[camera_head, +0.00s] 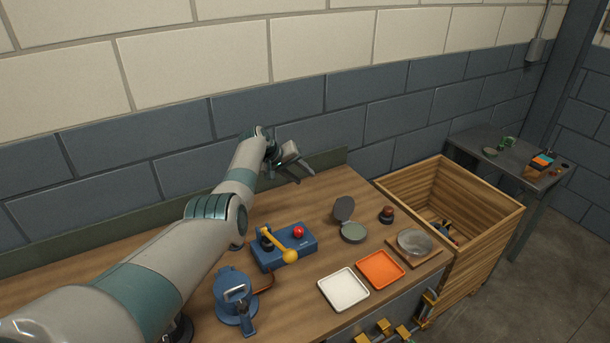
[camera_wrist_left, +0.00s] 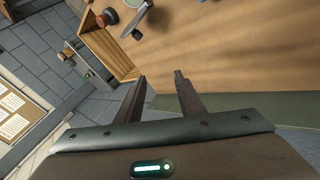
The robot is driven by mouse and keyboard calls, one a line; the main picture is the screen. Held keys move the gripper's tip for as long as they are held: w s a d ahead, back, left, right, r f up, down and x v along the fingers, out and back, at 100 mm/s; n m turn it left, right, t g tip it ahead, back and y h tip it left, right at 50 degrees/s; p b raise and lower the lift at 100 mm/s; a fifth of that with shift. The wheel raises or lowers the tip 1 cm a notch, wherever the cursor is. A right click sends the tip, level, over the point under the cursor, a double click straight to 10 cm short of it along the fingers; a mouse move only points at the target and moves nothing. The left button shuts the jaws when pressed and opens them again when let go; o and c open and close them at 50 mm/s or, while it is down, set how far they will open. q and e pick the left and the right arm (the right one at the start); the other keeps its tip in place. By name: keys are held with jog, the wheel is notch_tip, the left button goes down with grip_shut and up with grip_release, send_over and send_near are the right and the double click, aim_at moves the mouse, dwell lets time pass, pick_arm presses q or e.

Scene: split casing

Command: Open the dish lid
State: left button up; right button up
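A small round grey-green dish (camera_head: 353,233) stands on the wooden bench, right of the blue lever box. Its dark grey lid (camera_head: 343,209) stands up at the dish's back edge, tilted open. Part of the dish also shows at the top of the left wrist view (camera_wrist_left: 136,31). My left gripper (camera_head: 303,173) is over the back of the bench near the wall, behind and left of the dish and apart from it. In the left wrist view its two fingers (camera_wrist_left: 161,88) are spread with nothing between them. My right gripper is not in view.
A blue lever box (camera_head: 300,250) with a yellow-knobbed lever and a blue device (camera_head: 234,296) lie nearer. White (camera_head: 343,290) and orange (camera_head: 381,269) trays, a clear bowl (camera_head: 414,241) and a dark red-brown knob (camera_head: 387,214) surround the dish. A wooden crate (camera_head: 490,218) stands right.

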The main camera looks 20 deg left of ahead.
pick_arm(q)
jog(key=a+r, duration=0.1)
jog(key=s+a+r+p, duration=0.1)
jog(key=a, duration=0.1)
jog(key=shift+r, duration=0.35)
dwell(0.5)
jog(key=shift+s+a+r, duration=0.1)
jog(key=shift+s, duration=0.05)
jog(key=b+v, duration=0.5)
jog(key=v, duration=1.2)
jog(key=shift+b, duration=0.4)
